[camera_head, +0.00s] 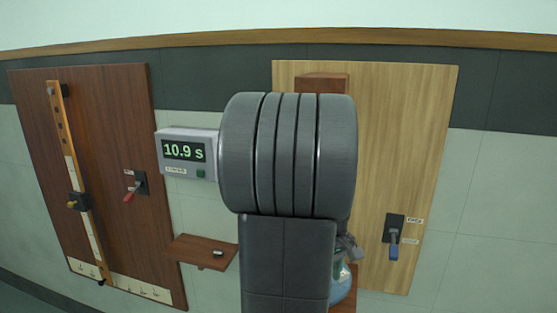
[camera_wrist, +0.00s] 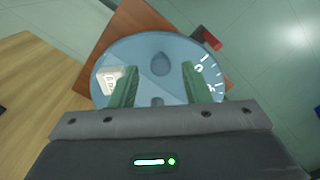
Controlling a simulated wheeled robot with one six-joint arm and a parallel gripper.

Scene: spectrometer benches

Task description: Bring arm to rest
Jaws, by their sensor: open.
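My gripper (camera_wrist: 160,88) shows in the wrist view with its two green fingers spread apart and nothing gripped between them. A round translucent blue object (camera_wrist: 160,60) with white marks and a white label lies beyond the fingers, over a reddish-brown wooden shelf (camera_wrist: 88,84). I cannot tell whether the fingers touch it. In the head view my own arm covers the middle. Only a small part of my gripper shows at its lower right, by the blue object (camera_head: 342,287).
A dark wood panel (camera_head: 110,100) with a scale rail and a red-handled switch (camera_head: 130,193) is at left. A timer (camera_head: 187,155) reads 10.9 s above a small brown shelf (camera_head: 195,248). A light wood panel (camera_head: 405,130) carries a blue-handled switch (camera_head: 394,245).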

